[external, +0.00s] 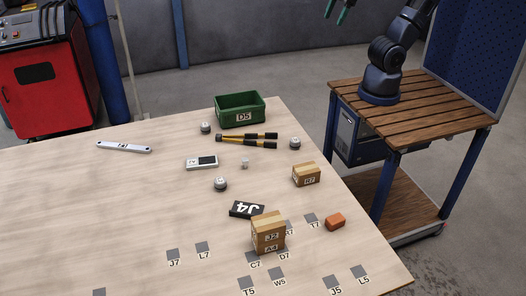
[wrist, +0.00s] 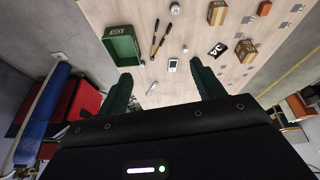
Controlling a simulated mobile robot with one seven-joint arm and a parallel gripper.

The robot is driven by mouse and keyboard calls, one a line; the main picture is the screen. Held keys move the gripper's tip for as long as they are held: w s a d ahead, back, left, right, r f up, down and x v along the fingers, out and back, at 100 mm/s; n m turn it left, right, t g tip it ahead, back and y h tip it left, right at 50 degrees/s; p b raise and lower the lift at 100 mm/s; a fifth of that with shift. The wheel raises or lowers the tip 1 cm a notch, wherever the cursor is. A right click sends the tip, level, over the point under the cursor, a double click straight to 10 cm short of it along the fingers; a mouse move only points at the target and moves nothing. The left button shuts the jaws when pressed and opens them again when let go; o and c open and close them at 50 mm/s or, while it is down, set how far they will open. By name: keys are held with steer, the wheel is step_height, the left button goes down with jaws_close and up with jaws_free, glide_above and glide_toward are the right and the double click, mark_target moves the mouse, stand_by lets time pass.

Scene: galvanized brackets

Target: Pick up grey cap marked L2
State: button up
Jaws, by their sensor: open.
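My gripper (external: 336,12), with green fingers, is at the top edge of the external view, high and away from the caps. In the wrist view my gripper (wrist: 160,70) is open and empty.
Boxes (external: 306,174) and (external: 268,232) and an orange block (external: 335,222) stand rightward. The table's left is mostly clear.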

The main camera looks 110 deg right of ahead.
steer(key=w+a+r+n, duration=0.1)
steer(key=w+a+n, duration=0.1)
steer(key=w, duration=0.7)
steer(key=n+g+h, duration=0.1)
steer(key=n+g, duration=0.3)
steer(key=n, duration=0.8)
glide_above(219, 181)
steer(key=a, duration=0.1)
step_height(219, 181, down, 40)
steer(key=shift+n, duration=0.3)
step_height(219, 181, down, 6)
steer(key=shift+s+d+f, duration=0.1)
steer(key=shift+d, duration=0.05)
steer(key=shift+d+f, duration=0.2)
steer(key=shift+f, duration=1.1)
steer(key=shift+d+f, duration=0.2)
steer(key=shift+f, duration=1.05)
steer(key=shift+c, duration=0.2)
